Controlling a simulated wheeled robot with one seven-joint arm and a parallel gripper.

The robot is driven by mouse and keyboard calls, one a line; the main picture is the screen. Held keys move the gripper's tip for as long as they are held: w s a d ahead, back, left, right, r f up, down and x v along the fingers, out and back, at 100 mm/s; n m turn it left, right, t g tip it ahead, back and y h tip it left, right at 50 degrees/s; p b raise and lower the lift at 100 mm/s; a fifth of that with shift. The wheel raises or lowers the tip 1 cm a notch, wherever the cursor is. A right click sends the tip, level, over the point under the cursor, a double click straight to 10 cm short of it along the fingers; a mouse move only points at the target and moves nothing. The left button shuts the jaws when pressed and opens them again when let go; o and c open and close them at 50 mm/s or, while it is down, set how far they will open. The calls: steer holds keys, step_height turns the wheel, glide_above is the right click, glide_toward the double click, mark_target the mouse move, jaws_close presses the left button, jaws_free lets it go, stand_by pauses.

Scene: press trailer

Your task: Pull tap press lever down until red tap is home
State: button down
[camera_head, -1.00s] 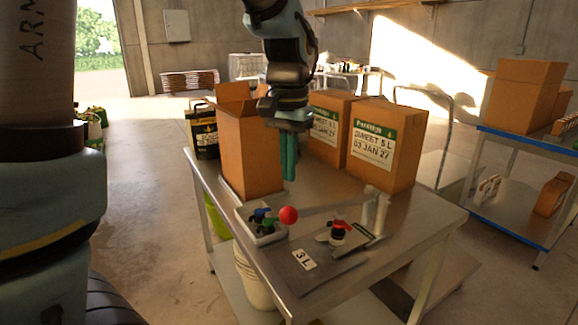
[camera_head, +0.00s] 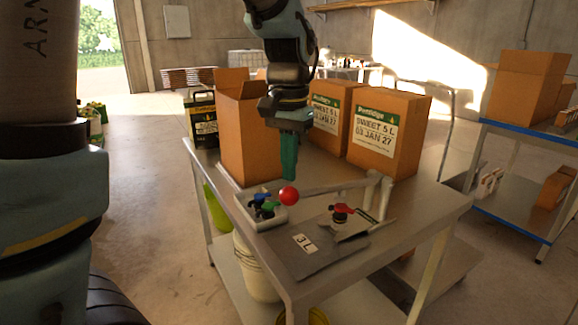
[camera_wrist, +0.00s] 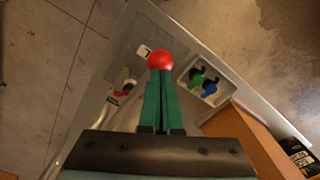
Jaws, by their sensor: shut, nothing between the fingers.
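The press lever is a pale bar (camera_head: 335,186) running from a red ball knob (camera_head: 288,196) to the posts of the press (camera_head: 386,193) on the steel table. The red tap (camera_head: 342,208) sits upright in the press, below the lever; it also shows in the wrist view (camera_wrist: 124,91). My gripper (camera_head: 288,178) points down with its green fingers shut and empty, just above the red ball. In the wrist view the ball (camera_wrist: 160,60) is right at the fingertips (camera_wrist: 158,76); I cannot tell whether they touch. How far the tap is seated is too small to tell.
A small tray (camera_head: 262,222) of blue, green and other taps stands left of the ball. A dark mat with a "3 L" label (camera_head: 305,243) lies in front. An open carton (camera_head: 248,150) stands close behind left; two labelled cartons (camera_head: 390,132) stand behind right.

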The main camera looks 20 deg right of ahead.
mark_target(288, 188)
steer(key=shift+a+f+b, duration=0.1)
steer(key=shift+f+b, duration=2.1)
steer(key=shift+f, duration=0.8)
steer(key=shift+r, duration=0.15)
step_height(288, 188, up, 10)
steer(key=p, duration=0.9)
